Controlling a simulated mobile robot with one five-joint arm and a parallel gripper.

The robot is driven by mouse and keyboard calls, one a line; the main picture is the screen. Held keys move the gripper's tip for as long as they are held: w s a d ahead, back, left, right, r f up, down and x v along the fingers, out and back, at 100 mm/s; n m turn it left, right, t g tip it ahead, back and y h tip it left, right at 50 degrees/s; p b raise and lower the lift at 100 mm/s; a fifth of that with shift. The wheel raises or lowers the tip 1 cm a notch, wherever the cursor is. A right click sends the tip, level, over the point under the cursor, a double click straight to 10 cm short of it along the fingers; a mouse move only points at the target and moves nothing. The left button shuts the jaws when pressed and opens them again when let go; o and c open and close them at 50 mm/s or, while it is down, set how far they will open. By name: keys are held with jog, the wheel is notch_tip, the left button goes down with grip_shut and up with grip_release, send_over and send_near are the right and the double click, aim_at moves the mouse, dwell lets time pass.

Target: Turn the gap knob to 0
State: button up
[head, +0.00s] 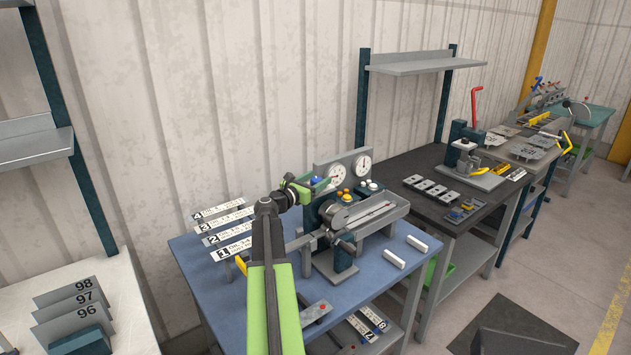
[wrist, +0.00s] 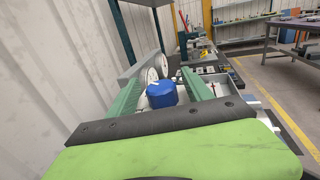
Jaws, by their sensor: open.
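A blue knob (wrist: 161,94) with a small white mark on top shows in the wrist view. It stands between the two green fingers of my gripper (wrist: 163,76), with some room on each side. I cannot read a scale or the word gap at the knob. In the head view, my gripper (head: 305,189) is open at the left end of the bender (head: 345,220). The blue knob (head: 316,180) shows only in small part there, just beyond the fingers.
Two white dials (head: 334,175) stand behind the knob and also show in the wrist view (wrist: 157,68). A yellow button (head: 346,197) is to their front. Numbered strips (head: 228,232) lie on a rack at left on the blue table (head: 205,270).

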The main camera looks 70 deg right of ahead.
grip_shut()
jog(key=shift+a, duration=0.1)
dwell(0.3)
